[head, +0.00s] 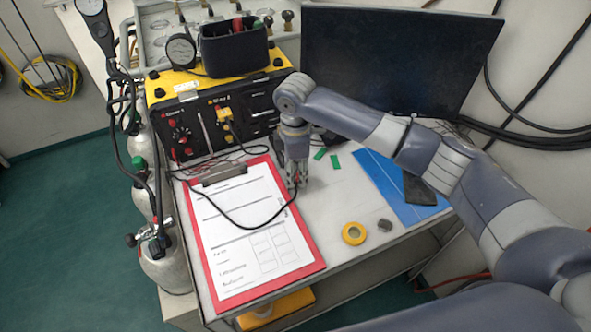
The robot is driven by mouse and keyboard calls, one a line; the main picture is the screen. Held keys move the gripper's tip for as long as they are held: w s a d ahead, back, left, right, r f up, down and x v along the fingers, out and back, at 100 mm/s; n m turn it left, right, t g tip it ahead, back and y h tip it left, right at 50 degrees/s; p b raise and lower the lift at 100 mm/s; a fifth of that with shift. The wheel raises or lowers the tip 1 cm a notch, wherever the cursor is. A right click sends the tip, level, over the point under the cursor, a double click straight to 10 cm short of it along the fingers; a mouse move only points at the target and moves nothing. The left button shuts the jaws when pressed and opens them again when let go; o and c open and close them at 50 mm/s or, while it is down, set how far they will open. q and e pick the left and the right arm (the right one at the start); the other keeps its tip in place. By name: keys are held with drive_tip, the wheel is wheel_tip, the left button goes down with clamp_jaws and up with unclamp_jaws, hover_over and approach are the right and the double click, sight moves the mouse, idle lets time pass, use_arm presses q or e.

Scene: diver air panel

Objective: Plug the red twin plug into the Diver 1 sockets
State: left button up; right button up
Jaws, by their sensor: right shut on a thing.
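My right gripper (296,181) points down at the right edge of the clipboard, low over the table, and is shut. A black cable loops across the clipboard's sheet and ends at its fingertips. The red twin plug is at that cable end, mostly hidden between the fingers. The black and yellow air panel (215,113) stands at the back left of the table. Its left part, labelled Diver 1 (180,138), has red sockets or knobs too small to tell apart. The gripper is to the right of and in front of it. My left gripper is out of view.
The red clipboard (311,248) covers the table's front left. A yellow tape roll (353,233), a grey disc (385,225) and a blue folder (383,183) lie to the right. A yellow plug (225,115) is on the panel's Diver 2 part. A dark monitor (400,55) stands behind.

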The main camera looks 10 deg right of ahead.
drive_tip(key=shift+f, duration=0.2)
idle(0.6)
drive_tip(key=o, duration=1.1)
drive_tip(key=shift+c, duration=0.2)
